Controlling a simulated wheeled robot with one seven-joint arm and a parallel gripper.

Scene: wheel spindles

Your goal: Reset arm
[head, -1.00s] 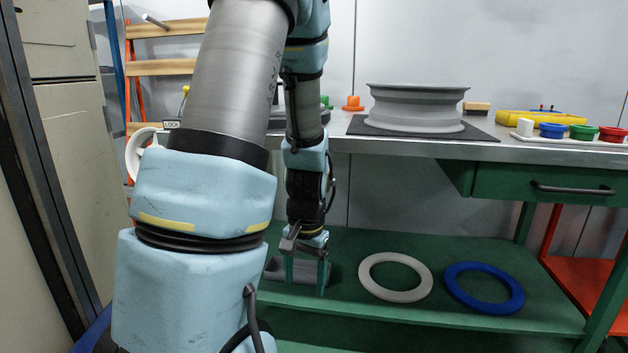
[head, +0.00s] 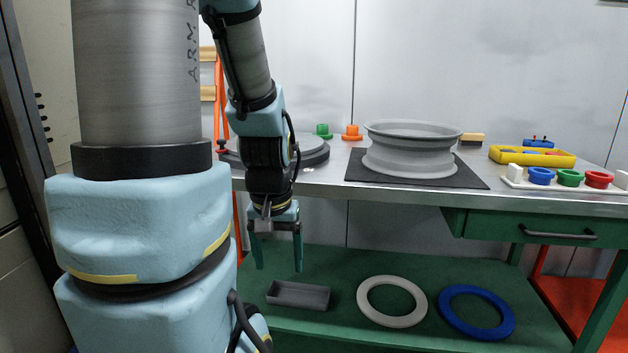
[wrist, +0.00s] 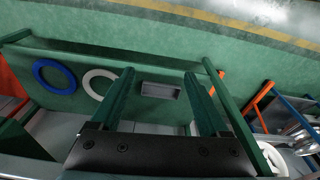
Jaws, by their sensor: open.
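My gripper (head: 276,262) hangs pointing down in front of the workbench, with its two green fingers apart and nothing between them. It is above the lower green shelf (head: 345,262). A small grey tray (head: 298,295) lies on that shelf below the gripper, apart from it. In the wrist view my gripper (wrist: 160,75) is open, and the grey tray (wrist: 160,90) shows beyond the gap between the fingers. My arm's links cover the left of the head view.
A white ring (head: 364,305) and a blue ring (head: 445,308) lie on the lower shelf. The bench top (head: 330,178) holds a grey wheel rim (head: 408,162) on a black mat (head: 470,180), green and orange pegs, a yellow tray (head: 500,154) and coloured cups. A drawer (head: 540,226) hangs at right.

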